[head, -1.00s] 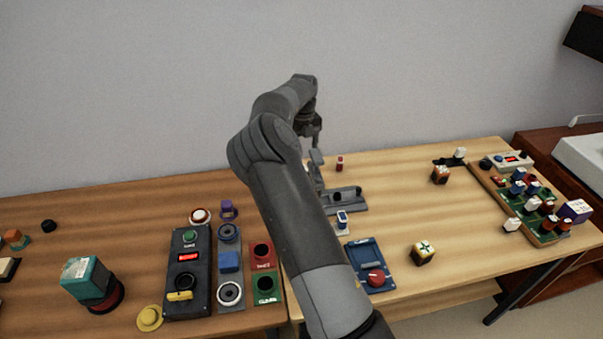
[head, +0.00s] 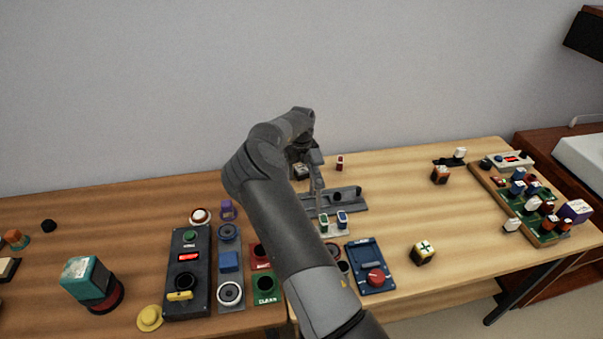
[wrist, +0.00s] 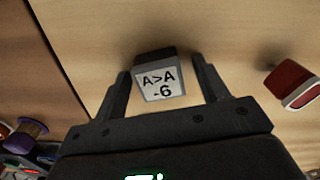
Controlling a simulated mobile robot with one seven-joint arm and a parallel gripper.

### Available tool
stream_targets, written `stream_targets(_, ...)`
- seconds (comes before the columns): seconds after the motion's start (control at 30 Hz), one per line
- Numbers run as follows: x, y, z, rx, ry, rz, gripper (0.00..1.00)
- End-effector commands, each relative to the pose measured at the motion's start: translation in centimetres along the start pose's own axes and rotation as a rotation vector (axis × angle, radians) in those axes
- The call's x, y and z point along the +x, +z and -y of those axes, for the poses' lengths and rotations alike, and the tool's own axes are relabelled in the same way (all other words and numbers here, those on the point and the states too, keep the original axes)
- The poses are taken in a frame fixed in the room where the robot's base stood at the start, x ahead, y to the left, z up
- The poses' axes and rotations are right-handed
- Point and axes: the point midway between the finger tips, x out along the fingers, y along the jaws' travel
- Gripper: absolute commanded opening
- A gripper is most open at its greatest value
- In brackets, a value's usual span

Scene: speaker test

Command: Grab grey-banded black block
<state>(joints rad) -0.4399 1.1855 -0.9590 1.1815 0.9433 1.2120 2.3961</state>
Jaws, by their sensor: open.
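The grey-banded black block (wrist: 156,76) shows in the wrist view with a dark top, a grey band and a white label reading "A>A -6". In the head view the block (head: 300,172) stands on the table near the back, beside my arm. My gripper (wrist: 162,72) is open, with one finger on each side of the block in the wrist view. Narrow gaps show between the fingers and the block. I cannot tell how far the fingertips reach down along it. My arm hides part of this area in the head view.
A red block (wrist: 290,82) stands to the right of my gripper, also seen in the head view (head: 340,163). A grey slotted rail (head: 352,203) and small labelled blocks lie in front. A purple knob (wrist: 27,132) is lower left.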

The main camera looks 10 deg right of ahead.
Motion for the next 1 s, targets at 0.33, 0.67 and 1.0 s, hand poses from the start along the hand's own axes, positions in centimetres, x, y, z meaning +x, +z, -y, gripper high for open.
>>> stream_targets(0.33, -0.05, 0.01, -0.02, 0.0, 0.0, 0.0, 0.49)
stream_targets(0.67, -0.06, 0.01, -0.02, 0.0, 0.001, 0.0, 0.22)
stream_targets(1.0, -0.3, 0.03, -0.02, 0.0, 0.001, 0.001, 0.18)
